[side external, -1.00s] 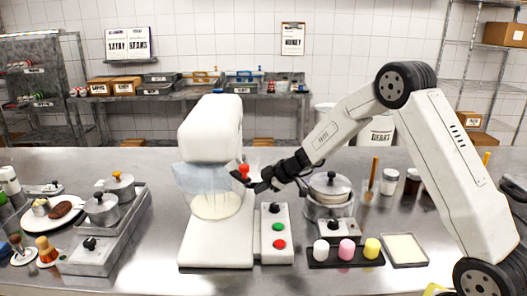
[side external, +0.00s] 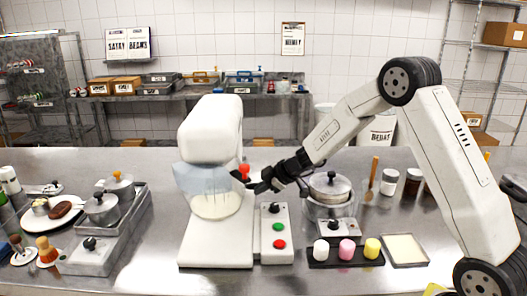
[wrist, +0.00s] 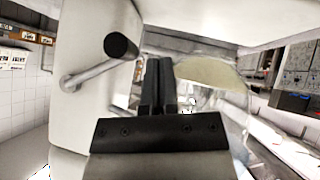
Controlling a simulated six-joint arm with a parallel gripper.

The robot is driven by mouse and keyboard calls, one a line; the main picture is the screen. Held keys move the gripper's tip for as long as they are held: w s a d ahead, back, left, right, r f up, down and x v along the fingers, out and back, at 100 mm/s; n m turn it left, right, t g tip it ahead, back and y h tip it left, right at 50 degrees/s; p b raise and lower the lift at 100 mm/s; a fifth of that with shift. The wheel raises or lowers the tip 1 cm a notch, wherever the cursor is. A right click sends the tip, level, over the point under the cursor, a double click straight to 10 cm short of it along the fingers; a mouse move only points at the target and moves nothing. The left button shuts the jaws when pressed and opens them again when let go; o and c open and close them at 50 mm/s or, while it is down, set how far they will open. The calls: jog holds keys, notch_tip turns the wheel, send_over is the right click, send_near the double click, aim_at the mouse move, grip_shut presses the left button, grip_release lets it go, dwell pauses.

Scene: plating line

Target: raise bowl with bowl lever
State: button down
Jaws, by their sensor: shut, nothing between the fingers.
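The white mixer (side external: 212,130) stands mid-counter. Its clear bowl (side external: 216,208) holds a pale mass under a bluish guard (side external: 200,178). In the wrist view, a metal lever with a black knob (wrist: 121,46) sticks out of the mixer's side, left of my fingers and apart from them in the picture. A red knob (side external: 244,169) shows at the mixer's right side in the side view. My gripper (side external: 257,185) is shut and empty, close to that side. Its two dark fingers (wrist: 158,85) lie together in the wrist view. The bowl is partly visible behind them.
A control box (side external: 275,234) with green and red buttons stands right of the mixer. A lidded pot (side external: 329,187) sits close under my wrist. A black tray (side external: 345,256) with coloured cups is in front.

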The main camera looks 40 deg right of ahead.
jog(key=s+r, duration=0.5)
jog(key=s, duration=0.5)
jog(key=shift+s+a, duration=0.3)
dwell(0.4)
jog(key=s+a+f+m+g+h, duration=0.2)
jog(key=s+m, duration=0.3)
jog(key=s, duration=0.3)
jog(key=s+a+f+m+g+h, duration=0.2)
jog(key=s+a+f+m+g, duration=0.1)
jog(key=s, duration=0.5)
jog(key=shift+s+a+m+g+h, duration=0.2)
jog(key=shift+a+m+g+h, duration=0.25)
jog(key=shift+m, duration=0.75)
